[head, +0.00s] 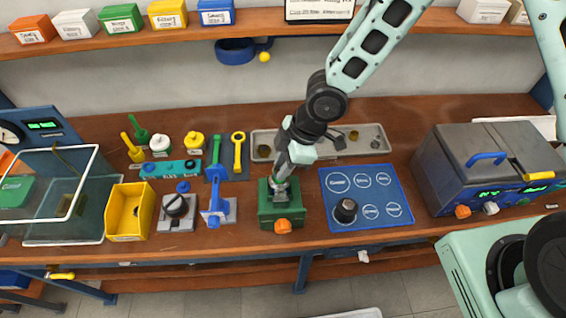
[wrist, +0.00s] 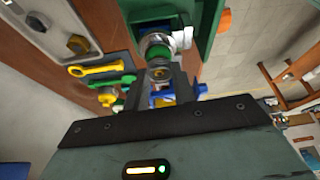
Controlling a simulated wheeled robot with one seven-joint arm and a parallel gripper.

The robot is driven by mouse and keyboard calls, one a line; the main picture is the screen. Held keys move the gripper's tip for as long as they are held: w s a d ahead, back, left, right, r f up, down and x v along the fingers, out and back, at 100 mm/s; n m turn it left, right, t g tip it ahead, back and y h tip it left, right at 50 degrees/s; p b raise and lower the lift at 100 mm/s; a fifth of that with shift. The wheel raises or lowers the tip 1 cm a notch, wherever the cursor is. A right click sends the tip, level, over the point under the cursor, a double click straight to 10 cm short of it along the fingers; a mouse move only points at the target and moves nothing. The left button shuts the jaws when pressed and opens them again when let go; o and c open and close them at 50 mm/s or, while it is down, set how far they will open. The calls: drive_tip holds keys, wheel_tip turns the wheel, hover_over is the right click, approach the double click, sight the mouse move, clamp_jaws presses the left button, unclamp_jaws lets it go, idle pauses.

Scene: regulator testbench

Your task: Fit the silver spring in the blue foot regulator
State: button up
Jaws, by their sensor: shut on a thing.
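My gripper (head: 278,180) points down over the green fixture (head: 281,214) with the orange knob, left of the blue mat. In the wrist view its fingers (wrist: 160,76) are shut on a small grey, round-ended piece (wrist: 159,73); I cannot tell for sure that it is the silver spring. Just beyond it, a silver round part (wrist: 156,50) with a green band sits at the green fixture (wrist: 206,30). Whether the held piece touches that part is unclear. I cannot make out a blue foot on it, so I cannot confirm it is the blue foot regulator.
A metal tray (head: 365,139) lies behind. The blue mat (head: 380,184) bears a dark cylinder (head: 346,210). A grey machine (head: 487,166) stands right.

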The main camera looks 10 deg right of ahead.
idle(0.3)
drive_tip(key=o, duration=1.5)
wheel_tip(320, 180, up, 8)
drive_tip(key=p, duration=0.7)
drive_tip(key=shift+f, duration=0.1)
idle(0.4)
drive_tip(key=shift+d+f+b, duration=0.15)
drive_tip(key=shift+d+b, duration=0.1)
drive_tip(key=shift+b, duration=0.25)
drive_tip(key=s+d+m+h+b, duration=0.1)
drive_tip(key=s+d+m+b, duration=0.2)
drive_tip(key=s+b, duration=0.3)
drive_tip(key=s+d+m+h+b, duration=0.1)
drive_tip(key=s+d+m+b, duration=0.1)
drive_tip(key=s+m+b, duration=0.2)
drive_tip(key=s+d+m+h+b, duration=0.1)
drive_tip(key=s+d+m+b, duration=0.2)
drive_tip(key=s+b, duration=0.4)
drive_tip(key=shift+s+d+r+m+h+b, duration=0.3)
drive_tip(key=shift+s+m+h+b, duration=0.1)
drive_tip(key=shift+b, duration=0.65)
